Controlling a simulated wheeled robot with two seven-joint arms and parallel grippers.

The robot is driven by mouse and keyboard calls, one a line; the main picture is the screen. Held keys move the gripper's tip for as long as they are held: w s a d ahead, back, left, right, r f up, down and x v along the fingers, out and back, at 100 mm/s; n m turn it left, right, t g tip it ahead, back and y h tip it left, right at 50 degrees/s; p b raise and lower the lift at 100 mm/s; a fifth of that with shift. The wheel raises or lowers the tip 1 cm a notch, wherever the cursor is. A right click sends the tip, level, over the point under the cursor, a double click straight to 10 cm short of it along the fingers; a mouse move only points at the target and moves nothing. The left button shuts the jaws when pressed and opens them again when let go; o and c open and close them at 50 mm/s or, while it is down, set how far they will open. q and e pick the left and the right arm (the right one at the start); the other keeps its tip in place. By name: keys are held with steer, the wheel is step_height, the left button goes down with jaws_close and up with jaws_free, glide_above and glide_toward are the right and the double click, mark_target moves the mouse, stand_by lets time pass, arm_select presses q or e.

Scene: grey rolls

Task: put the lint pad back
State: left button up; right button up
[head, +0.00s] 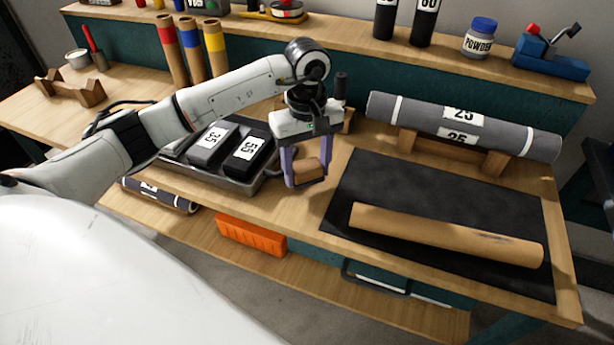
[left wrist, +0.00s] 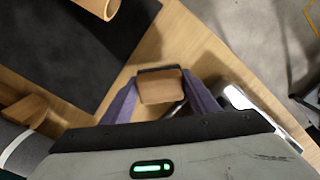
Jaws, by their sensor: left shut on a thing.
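The lint pad (head: 307,173), a small brown wooden block, is between the purple fingers of my left gripper (head: 307,180). The gripper is shut on it, pointing down between the grey tray and the black mat. The pad also shows in the left wrist view (left wrist: 160,87), with a dark edge along its far side. I cannot tell whether the pad touches the bench or is held just above it. My right gripper is in neither view.
A metal tray (head: 236,187) with black blocks marked 35 and 55 stands at left. A black mat (head: 440,190) at right bears a brown roll (head: 445,234). Behind it a grey roll (head: 530,139) marked 25 rests on wooden supports. Bare bench lies between tray and mat.

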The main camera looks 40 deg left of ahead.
mark_target(307, 178)
arm_select(q)
steer(key=shift+f, duration=1.6)
steer(key=o, duration=1)
steer(key=shift+r, duration=0.1)
step_height(307, 178, up, 12)
steer(key=shift+r+b, duration=0.1)
steer(key=shift+b, duration=0.3)
